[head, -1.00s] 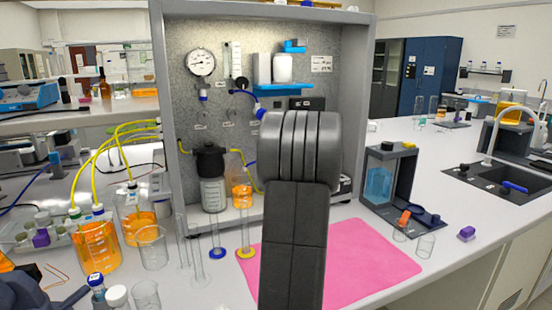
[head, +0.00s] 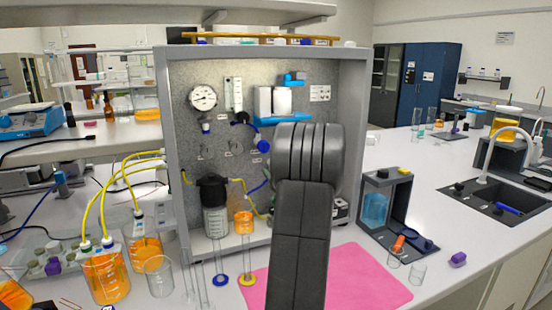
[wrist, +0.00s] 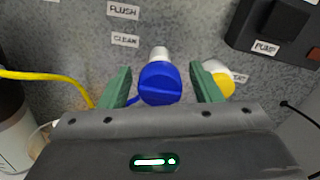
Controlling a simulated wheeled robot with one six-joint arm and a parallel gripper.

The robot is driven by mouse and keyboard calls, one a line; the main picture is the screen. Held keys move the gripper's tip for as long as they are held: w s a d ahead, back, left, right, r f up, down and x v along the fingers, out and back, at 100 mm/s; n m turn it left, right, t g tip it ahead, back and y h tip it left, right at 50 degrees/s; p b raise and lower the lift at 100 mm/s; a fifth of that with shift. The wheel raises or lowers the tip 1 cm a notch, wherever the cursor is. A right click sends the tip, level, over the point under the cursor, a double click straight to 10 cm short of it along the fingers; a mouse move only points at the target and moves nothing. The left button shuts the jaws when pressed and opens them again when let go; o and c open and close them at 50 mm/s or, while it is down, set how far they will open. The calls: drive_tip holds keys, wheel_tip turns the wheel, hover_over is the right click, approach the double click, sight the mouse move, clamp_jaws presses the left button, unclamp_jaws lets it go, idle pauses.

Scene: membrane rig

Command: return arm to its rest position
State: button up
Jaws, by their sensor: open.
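My arm (head: 300,235) rises in front of the rig panel in the head view and hides my gripper there. In the wrist view my gripper (wrist: 163,85) is open, with a green finger on each side of a blue knob (wrist: 158,86). Gaps show between the knob and both fingers, so it does not look clamped. The knob sits on a pale stem by the grey panel, below the FLUSH and CLEAN labels. A yellow knob (wrist: 224,85) lies just behind the right finger.
The rig cabinet (head: 350,110) stands close ahead, with a gauge (head: 203,97) and a dark-lidded vessel (head: 213,205). Glass cylinders and orange-filled beakers crowd the left. A pink mat (head: 365,280) lies under my arm. A dark stand (head: 385,200) is at right.

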drive_tip(key=shift+r+m+p, duration=0.2)
drive_tip(key=shift+m+p, duration=1.2)
drive_tip(key=shift+p, duration=1.1)
drive_tip(key=shift+s+f, duration=0.15)
drive_tip(key=shift+s, duration=0.05)
drive_tip(key=shift+b+v, duration=0.95)
drive_tip(key=shift+v, duration=1.65)
drive_tip(key=shift+f, duration=0.1)
